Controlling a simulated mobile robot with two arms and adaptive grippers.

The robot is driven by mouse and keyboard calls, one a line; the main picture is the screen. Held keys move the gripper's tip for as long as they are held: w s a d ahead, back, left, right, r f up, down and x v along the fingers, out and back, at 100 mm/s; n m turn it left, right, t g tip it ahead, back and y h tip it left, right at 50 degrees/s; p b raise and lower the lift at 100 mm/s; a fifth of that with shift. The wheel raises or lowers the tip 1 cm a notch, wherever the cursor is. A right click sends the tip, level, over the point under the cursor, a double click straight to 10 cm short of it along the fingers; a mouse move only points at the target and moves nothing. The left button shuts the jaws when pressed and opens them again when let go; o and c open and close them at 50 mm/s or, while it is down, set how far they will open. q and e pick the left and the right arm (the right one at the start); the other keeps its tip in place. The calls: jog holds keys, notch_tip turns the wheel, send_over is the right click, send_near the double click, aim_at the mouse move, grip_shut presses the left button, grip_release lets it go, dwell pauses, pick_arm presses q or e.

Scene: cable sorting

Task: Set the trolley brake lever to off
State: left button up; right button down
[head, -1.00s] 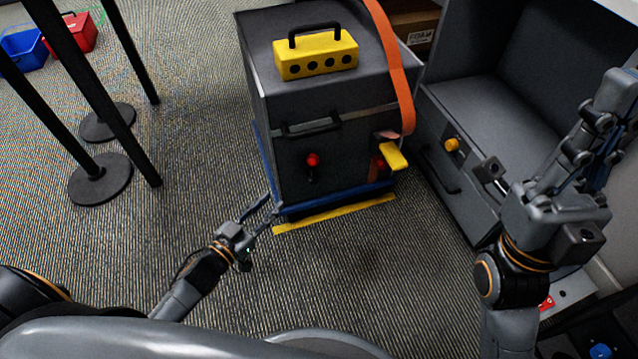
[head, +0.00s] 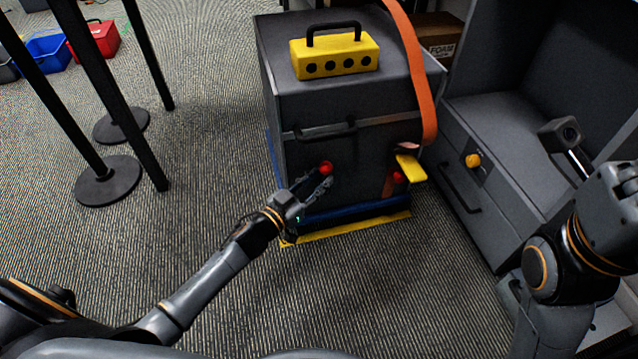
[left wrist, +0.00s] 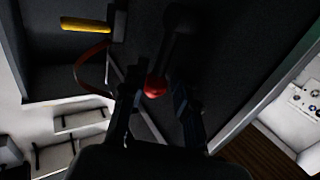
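The trolley (head: 345,140) is a dark grey cabinet on a blue base. Its front carries a red-knobbed lever (head: 326,167), which I take as the brake lever; no on or off marking is legible. My left gripper (head: 318,184) is at that front face, close to the knob, and hides the lever's lower part. In the left wrist view, the left gripper (left wrist: 157,105) has its two fingers apart, with the red knob (left wrist: 155,88) between or just beyond them; contact cannot be made out. My right gripper (head: 612,200) is at the right edge, partly cut off.
A yellow block with a black handle (head: 335,54) sits on the trolley. An orange strap (head: 416,80) hangs over its right side, near a yellow paddle (head: 410,168). A grey cabinet (head: 490,205) stands right. Black posts (head: 107,185) stand left; the carpet between is open.

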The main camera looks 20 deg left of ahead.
pick_arm(q)
jog(key=shift+w+d, duration=0.15)
jog(key=shift+w, duration=0.1)
grip_shut()
dwell(0.3)
